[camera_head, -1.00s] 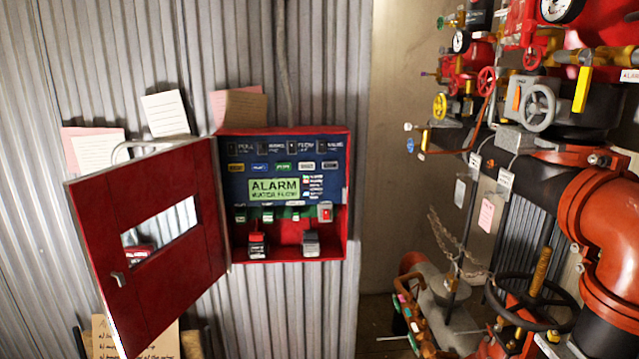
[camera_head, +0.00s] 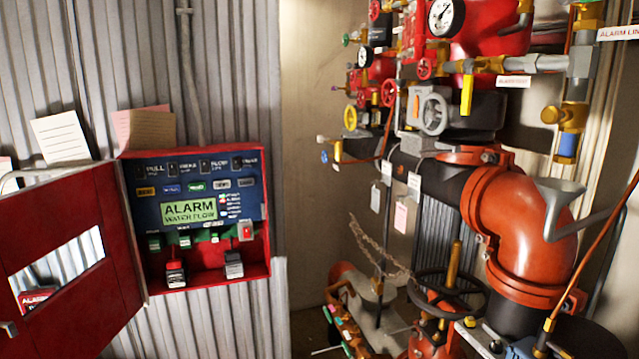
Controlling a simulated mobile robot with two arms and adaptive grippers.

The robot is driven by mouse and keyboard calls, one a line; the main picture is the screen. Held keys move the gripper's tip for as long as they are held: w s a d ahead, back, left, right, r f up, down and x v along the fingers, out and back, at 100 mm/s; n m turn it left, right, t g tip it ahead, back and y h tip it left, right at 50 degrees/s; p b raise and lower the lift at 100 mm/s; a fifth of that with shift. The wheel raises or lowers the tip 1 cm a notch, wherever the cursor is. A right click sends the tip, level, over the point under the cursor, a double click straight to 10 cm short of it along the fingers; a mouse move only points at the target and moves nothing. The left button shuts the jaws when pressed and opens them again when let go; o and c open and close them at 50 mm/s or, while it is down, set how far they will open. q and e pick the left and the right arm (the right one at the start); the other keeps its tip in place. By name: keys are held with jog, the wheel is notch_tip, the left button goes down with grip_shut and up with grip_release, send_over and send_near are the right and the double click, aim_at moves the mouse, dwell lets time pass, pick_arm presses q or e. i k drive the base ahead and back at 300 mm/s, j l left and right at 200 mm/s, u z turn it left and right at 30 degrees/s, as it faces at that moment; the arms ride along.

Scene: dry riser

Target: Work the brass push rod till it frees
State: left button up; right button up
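I cannot tell for sure which part is the brass push rod. A brass stem (camera_head: 453,264) stands upright through a black handwheel (camera_head: 447,292) at the lower right. A brass fitting with a side knob (camera_head: 552,116) and a blue section below it hangs from the alarm line pipe at the upper right. A yellow bar-shaped handle (camera_head: 467,95) hangs from a grey and brass pipe beside it. Neither of my grippers is in view.
A red alarm panel (camera_head: 208,279) with its door (camera_head: 100,290) swung open is on the corrugated wall at left. A large red pipe elbow (camera_head: 515,225) fills the right. Gauges (camera_head: 444,16) and small handwheels crowd the top. A chain (camera_head: 375,243) hangs near bare wall.

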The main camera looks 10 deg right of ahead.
aim_at(551, 114)
jog(key=k+z, duration=0.1)
jog(key=z, duration=1.25)
